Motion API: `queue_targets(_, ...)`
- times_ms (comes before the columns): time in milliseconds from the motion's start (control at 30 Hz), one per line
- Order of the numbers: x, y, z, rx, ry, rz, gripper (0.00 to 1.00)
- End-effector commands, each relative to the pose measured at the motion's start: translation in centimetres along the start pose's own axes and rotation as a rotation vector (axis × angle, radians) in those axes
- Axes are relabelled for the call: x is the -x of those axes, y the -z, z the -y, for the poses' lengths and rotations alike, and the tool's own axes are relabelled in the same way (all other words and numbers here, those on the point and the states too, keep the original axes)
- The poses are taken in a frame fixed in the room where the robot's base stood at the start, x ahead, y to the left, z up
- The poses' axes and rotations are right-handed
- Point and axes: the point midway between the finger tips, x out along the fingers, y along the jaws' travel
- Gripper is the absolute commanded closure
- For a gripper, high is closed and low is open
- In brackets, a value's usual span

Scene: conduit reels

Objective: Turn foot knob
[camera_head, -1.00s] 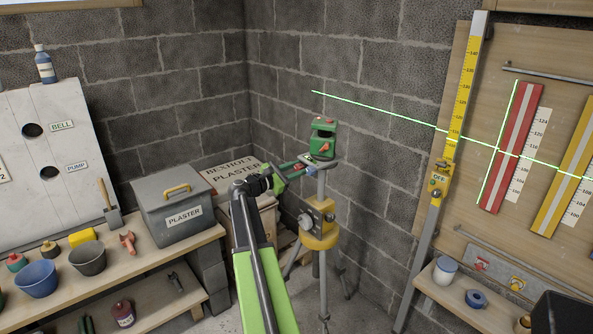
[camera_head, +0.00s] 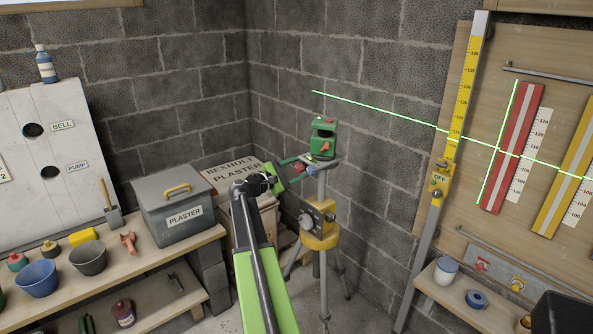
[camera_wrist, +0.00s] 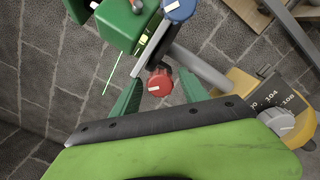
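A green laser level (camera_head: 322,138) stands on a small grey plate on top of a tripod (camera_head: 320,235). A red knob (camera_wrist: 159,82) with a white mark sits at the plate's near edge; it also shows in the head view (camera_head: 299,166). A blue knob (camera_wrist: 178,8) with a white mark is at another part of the plate. My gripper (camera_wrist: 160,77) is open, its green fingers on either side of the red knob, with visible gaps. In the head view my gripper (camera_head: 294,168) is at the plate's left side. Which knob is the foot knob is not labelled.
The tripod's yellow block (camera_head: 318,238) carries a grey knob (camera_wrist: 278,122) and a scale, close to my gripper's right in the wrist view. A yellow staff (camera_head: 455,110) leans at right. A grey plaster box (camera_head: 172,205) stands on the left bench.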

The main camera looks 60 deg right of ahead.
Motion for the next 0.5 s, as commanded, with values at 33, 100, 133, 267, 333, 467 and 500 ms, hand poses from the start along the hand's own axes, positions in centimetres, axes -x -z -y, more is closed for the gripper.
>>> queue_targets(33,0.0,0.0,0.0,0.0,0.0,0.0,0.48)
queue_targets(100,0.0,0.0,0.0,0.0,0.001,0.001,0.48)
queue_targets(133,0.0,0.0,0.0,0.0,0.001,0.001,0.48)
queue_targets(267,0.5,-0.1,0.1,0.001,0.001,0.001,0.48)
queue_targets(333,1.5,-0.1,0.1,0.001,0.0,0.0,0.48)
queue_targets(467,4.8,0.0,0.1,0.001,-0.002,-0.002,0.48)
queue_targets(500,5.9,-0.1,0.1,0.001,-0.002,-0.002,0.48)
